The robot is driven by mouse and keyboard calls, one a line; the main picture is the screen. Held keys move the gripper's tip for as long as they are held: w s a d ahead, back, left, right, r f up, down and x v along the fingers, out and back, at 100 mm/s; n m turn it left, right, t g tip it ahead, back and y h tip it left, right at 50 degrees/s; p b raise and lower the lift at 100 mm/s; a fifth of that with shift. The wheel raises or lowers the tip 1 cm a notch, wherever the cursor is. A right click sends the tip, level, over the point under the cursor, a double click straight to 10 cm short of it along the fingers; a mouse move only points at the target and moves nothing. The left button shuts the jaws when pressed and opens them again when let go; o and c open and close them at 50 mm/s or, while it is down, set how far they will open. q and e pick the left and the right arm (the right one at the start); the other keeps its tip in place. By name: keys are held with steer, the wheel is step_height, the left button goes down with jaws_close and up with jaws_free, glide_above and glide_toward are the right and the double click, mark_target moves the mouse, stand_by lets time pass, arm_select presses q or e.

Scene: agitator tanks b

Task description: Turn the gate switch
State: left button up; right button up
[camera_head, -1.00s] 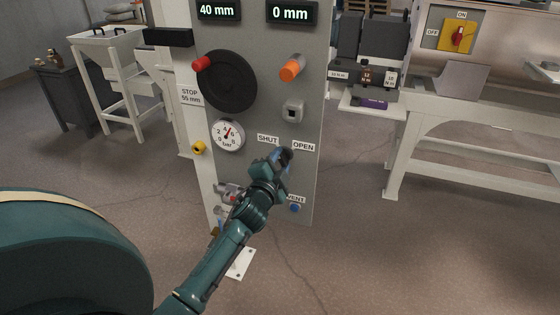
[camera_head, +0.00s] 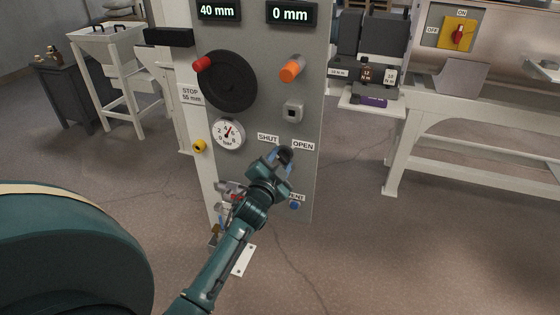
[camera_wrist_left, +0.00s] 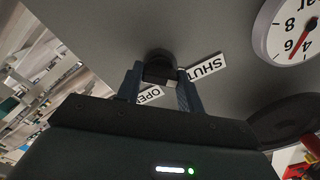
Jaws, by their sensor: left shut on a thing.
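The gate switch is a small black knob (camera_wrist_left: 160,67) on the grey panel (camera_head: 310,180), between the SHUT label (camera_head: 268,138) and the OPEN label (camera_head: 303,146). My left gripper (camera_head: 282,157) is at the knob and shut on it. In the left wrist view its two fingers (camera_wrist_left: 160,82) stand on either side of the knob. In the head view the gripper hides most of the knob, so I cannot tell which way it points. My right gripper is not in view.
Above are a pressure gauge (camera_head: 228,134), a black handwheel (camera_head: 228,82) with a red handle (camera_head: 202,64), and an orange knob (camera_head: 291,70). Displays read 40 mm (camera_head: 218,11) and 0 mm (camera_head: 290,13). A blue button (camera_head: 294,206) sits below. A white-legged machine (camera_head: 398,155) stands right.

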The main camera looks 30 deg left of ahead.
arm_select(q)
steer(key=o, duration=1)
steer(key=shift+s, duration=0.1)
steer(key=p+v, duration=0.1)
steer(key=v, duration=1.2)
steer(key=shift+p, duration=0.3)
